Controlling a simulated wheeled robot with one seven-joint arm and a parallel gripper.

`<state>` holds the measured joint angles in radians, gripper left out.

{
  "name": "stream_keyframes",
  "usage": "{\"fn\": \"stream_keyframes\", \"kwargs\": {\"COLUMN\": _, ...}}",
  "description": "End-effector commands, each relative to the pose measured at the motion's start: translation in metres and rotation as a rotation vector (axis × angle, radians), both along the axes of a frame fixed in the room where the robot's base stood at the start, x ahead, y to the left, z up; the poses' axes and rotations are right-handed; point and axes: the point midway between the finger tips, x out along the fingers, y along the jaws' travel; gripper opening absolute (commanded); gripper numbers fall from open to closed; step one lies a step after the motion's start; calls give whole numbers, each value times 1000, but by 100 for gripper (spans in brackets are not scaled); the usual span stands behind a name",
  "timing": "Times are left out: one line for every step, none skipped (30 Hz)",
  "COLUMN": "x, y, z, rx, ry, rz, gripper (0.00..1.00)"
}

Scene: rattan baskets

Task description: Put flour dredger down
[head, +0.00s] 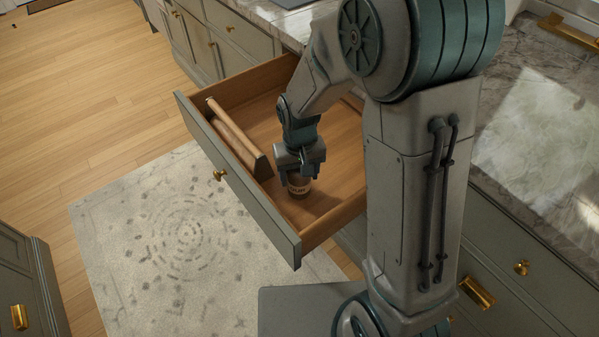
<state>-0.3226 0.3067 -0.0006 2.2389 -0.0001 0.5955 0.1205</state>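The flour dredger (299,185) is a small brownish cylinder with a dark-lettered pale label. It is inside the open drawer (330,221), near the drawer's right end in the head view. My gripper (300,172) points down right above it, with its fingers at the dredger's upper part. The fingers appear closed around the top, which they hide. The dredger looks upright. Its base is at or close to the drawer floor, and I cannot tell whether it touches.
A wooden block-like item (238,140) lies along the drawer's front wall, left of the dredger. The drawer floor between them is clear. A marble counter (545,150) is at the right, and a patterned rug (190,235) lies on the wooden floor.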

Motion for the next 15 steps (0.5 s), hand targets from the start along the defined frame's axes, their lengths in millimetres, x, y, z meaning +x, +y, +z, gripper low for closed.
{"fn": "stream_keyframes", "kwargs": {"x": 0, "y": 0, "z": 0, "rx": 0, "ry": 0, "rz": 0, "gripper": 75}}
{"fn": "stream_keyframes", "kwargs": {"x": 0, "y": 0, "z": 0, "rx": 0, "ry": 0, "rz": 0, "gripper": 75}}
{"fn": "stream_keyframes", "kwargs": {"x": 0, "y": 0, "z": 0, "rx": 0, "ry": 0, "rz": 0, "gripper": 75}}
{"fn": "stream_keyframes", "kwargs": {"x": 0, "y": 0, "z": 0, "rx": 0, "ry": 0, "rz": 0, "gripper": 75}}
{"fn": "stream_keyframes", "kwargs": {"x": 0, "y": 0, "z": 0, "rx": 0, "ry": 0, "rz": 0, "gripper": 75}}
{"fn": "stream_keyframes", "kwargs": {"x": 0, "y": 0, "z": 0, "rx": 0, "ry": 0, "rz": 0, "gripper": 75}}
{"fn": "stream_keyframes", "kwargs": {"x": 0, "y": 0, "z": 0, "rx": 0, "ry": 0, "rz": 0, "gripper": 75}}
{"fn": "stream_keyframes", "kwargs": {"x": 0, "y": 0, "z": 0, "rx": 0, "ry": 0, "rz": 0, "gripper": 75}}
{"fn": "stream_keyframes", "kwargs": {"x": 0, "y": 0, "z": 1, "rx": 0, "ry": 0, "rz": 0, "gripper": 75}}
{"fn": "stream_keyframes", "kwargs": {"x": 0, "y": 0, "z": 2, "rx": 0, "ry": 0, "rz": 0, "gripper": 75}}
{"fn": "stream_keyframes", "kwargs": {"x": 0, "y": 0, "z": 3, "rx": 0, "ry": 0, "rz": 0, "gripper": 75}}
{"fn": "stream_keyframes", "kwargs": {"x": 0, "y": 0, "z": 5, "rx": 0, "ry": 0, "rz": 0, "gripper": 75}}
{"fn": "stream_keyframes", "kwargs": {"x": 0, "y": 0, "z": 8, "rx": 0, "ry": -1, "rz": 0, "gripper": 75}}
{"fn": "stream_keyframes", "kwargs": {"x": 1, "y": 0, "z": 11, "rx": 0, "ry": -2, "rz": 0, "gripper": 75}}
{"fn": "stream_keyframes", "kwargs": {"x": 1, "y": 0, "z": 18, "rx": 2, "ry": -4, "rz": 0, "gripper": 75}}
